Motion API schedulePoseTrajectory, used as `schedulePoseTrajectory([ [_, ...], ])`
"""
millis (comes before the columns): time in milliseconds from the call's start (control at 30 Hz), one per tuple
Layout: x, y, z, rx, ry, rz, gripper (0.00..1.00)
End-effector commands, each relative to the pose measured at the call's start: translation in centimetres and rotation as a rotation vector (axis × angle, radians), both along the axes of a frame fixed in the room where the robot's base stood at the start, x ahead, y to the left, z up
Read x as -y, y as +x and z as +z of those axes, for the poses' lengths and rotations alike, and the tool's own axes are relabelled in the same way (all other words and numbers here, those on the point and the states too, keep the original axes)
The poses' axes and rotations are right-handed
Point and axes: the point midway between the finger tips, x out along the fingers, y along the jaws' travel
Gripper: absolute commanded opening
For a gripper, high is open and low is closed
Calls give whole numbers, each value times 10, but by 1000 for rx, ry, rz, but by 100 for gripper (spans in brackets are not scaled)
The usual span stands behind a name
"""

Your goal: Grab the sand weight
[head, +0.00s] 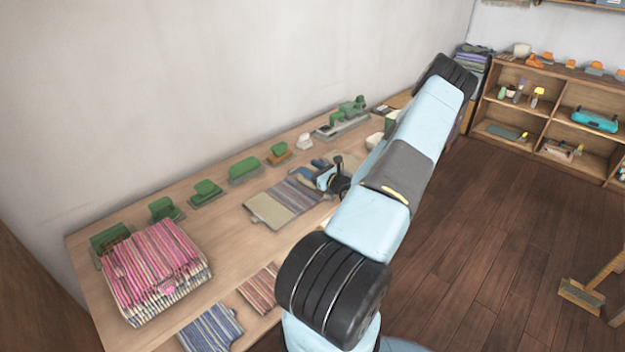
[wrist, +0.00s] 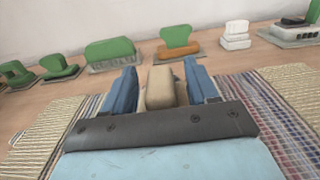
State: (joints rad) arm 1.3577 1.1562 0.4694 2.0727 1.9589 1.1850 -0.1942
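The sand weight (wrist: 166,92) is a beige block in the wrist view. It sits between the two blue fingers of my gripper (wrist: 163,74), over a striped rug. A gap shows between the weight and the left finger. The right finger is very close to it, and I cannot tell if they touch. The fingers are spread apart. The lower part of the weight is hidden behind my gripper's dark front edge. In the head view my gripper (head: 325,177) is low over the table, and the weight cannot be made out there.
Several green-handled blocks (wrist: 110,52) line the back of the table by the wall. One (wrist: 180,42) has an orange-brown part. A white stacked block (wrist: 235,36) stands to its right. A pink rug stack (head: 155,270) is at front left.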

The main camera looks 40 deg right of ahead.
Motion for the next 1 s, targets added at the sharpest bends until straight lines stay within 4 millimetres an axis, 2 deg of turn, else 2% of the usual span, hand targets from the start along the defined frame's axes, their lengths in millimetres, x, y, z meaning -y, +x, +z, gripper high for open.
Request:
schedulePoseTrajectory([
  [67, 0, 0, 0, 0, 0, 0, 50],
  [600, 0, 0, 0, 0, 0, 1, 0],
  [1000, 0, 0, 0, 0, 0, 1, 0],
])
